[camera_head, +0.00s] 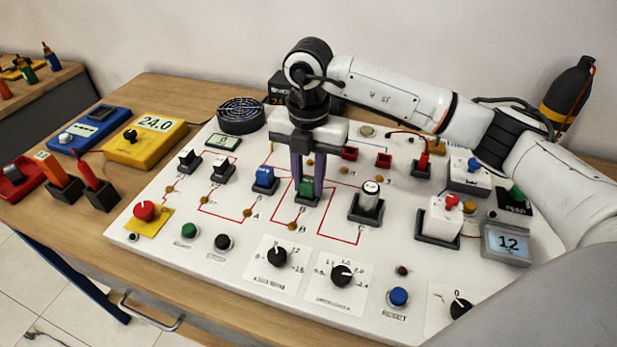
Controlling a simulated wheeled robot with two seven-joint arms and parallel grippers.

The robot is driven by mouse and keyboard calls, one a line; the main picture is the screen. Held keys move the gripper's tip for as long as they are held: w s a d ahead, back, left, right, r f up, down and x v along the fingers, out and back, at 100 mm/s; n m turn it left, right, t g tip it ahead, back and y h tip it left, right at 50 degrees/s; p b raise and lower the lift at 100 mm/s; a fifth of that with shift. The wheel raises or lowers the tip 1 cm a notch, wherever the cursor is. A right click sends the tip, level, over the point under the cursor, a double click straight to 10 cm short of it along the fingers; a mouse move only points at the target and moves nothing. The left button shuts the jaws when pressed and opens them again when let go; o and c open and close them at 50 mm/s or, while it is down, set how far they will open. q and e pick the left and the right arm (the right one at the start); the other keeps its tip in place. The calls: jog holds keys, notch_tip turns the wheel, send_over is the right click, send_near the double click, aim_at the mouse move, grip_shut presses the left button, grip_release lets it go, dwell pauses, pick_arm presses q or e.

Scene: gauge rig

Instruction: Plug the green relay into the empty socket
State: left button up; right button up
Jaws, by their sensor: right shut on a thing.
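The green relay (307,189) is between the two purple-grey fingers of my right gripper (307,187), which is shut on it and points straight down. The relay is upright, at a dark socket (308,201) in the middle of the white board (330,222). I cannot tell whether it is fully seated or just above the socket. The fingers hide part of the relay and the socket. No plainly empty socket shows elsewhere. My left gripper is not in view.
A blue relay (265,178) sits close left of my right gripper, and a white cylinder (370,196) stands to its right. Knobs (341,276) and buttons line the front. A yellow meter (145,142) and a blue one (88,129) lie on the wooden table at left.

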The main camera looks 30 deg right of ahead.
jog(key=shift+f, duration=0.2)
jog(key=o, duration=1.1)
jog(key=shift+c, duration=0.2)
jog(key=shift+r, duration=0.1)
